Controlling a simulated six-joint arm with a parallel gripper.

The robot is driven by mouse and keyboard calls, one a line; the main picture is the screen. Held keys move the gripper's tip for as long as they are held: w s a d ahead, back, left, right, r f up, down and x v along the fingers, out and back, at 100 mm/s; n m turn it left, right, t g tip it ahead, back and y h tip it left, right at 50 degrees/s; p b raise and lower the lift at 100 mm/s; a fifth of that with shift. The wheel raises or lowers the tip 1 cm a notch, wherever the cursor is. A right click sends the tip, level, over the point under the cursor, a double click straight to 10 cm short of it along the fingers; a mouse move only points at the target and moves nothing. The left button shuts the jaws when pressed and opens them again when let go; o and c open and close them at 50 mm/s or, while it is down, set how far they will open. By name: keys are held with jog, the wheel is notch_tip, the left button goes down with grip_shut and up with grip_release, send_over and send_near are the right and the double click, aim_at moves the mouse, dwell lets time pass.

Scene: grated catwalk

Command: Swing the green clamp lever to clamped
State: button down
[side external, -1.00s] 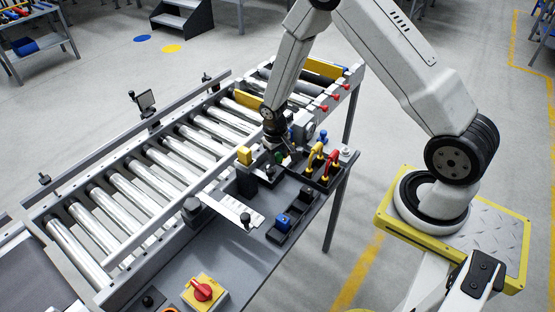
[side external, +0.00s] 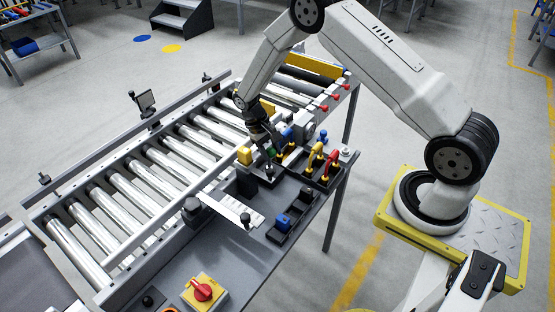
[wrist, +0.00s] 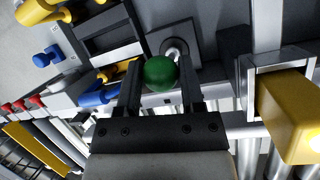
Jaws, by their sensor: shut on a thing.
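The clamp lever's round green knob (wrist: 160,72) sits between the two dark fingers of my gripper (wrist: 161,88) in the wrist view. My gripper is shut on it. A round metal pivot on a grey plate (wrist: 178,46) shows just beyond the knob. The lever's arm is mostly hidden by the knob. In the side view my gripper (side external: 269,152) is low at the conveyor's near edge. Only a small bit of green (side external: 271,153) shows there, so the lever's exact angle cannot be told.
A yellow block (side external: 244,155) on a dark post stands just left of my gripper. Yellow-handled (side external: 315,157) and red-handled (side external: 332,163) clamps stand to the right. Blue parts (side external: 287,134) are close behind. A blue block (side external: 283,220) and a red switch (side external: 202,291) are nearer the front.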

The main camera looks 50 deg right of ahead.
jog(key=shift+w+f+g, duration=0.1)
jog(key=shift+w+g, duration=1)
jog(key=shift+g, duration=0.5)
jog(key=shift+w, duration=0.1)
jog(key=shift+c, duration=1.2)
grip_release()
jog(key=shift+w, duration=0.15)
jog(key=v, duration=0.7)
jog(key=shift+w+r, duration=0.2)
jog(key=shift+r, duration=0.1)
